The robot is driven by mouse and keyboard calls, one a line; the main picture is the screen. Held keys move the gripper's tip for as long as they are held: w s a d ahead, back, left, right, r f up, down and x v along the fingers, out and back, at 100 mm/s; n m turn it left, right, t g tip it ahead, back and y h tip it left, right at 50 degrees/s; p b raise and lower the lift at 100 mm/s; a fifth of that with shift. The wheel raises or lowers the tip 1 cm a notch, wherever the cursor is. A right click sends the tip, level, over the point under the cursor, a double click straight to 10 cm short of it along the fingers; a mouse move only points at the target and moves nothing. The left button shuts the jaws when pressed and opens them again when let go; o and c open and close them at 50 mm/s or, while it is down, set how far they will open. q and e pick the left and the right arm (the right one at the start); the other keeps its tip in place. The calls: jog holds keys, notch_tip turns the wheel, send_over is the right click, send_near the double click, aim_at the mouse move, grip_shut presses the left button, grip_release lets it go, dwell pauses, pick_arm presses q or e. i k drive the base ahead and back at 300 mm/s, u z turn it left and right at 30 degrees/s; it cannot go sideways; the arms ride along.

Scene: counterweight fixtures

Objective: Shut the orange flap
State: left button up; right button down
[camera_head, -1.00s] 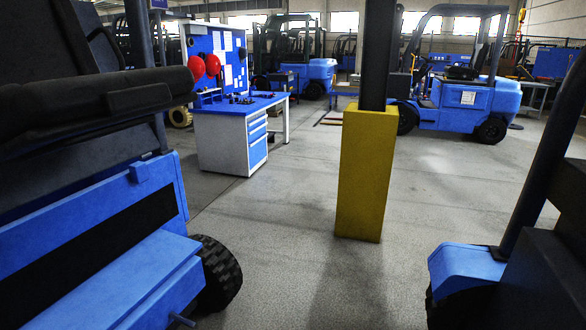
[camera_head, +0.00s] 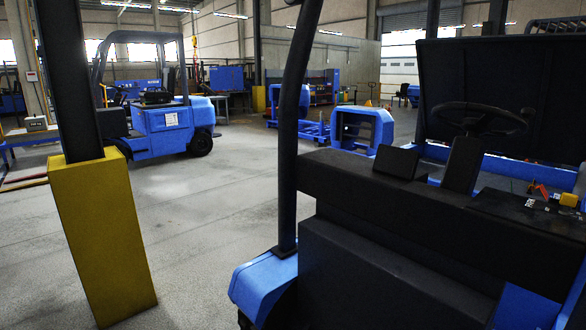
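I cannot make out an orange flap for certain in the head view. A small orange-red piece (camera_head: 540,190) shows at the right on the near forklift, beside a small yellow part (camera_head: 568,200). Both are too small to tell what they are. Neither of my grippers is in view.
The near blue and black forklift (camera_head: 340,260) fills the right foreground, with its steering wheel (camera_head: 480,117) showing. A yellow pillar base (camera_head: 102,240) stands at the left. Another blue forklift (camera_head: 165,125) is behind it. Grey floor (camera_head: 205,225) lies clear between pillar and near forklift.

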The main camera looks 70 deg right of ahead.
aim_at(542, 189)
jog(key=z, duration=1.2)
jog(key=i, duration=4.2)
jog(key=z, duration=2.25)
jog(key=i, duration=3.45)
jog(key=z, duration=1.5)
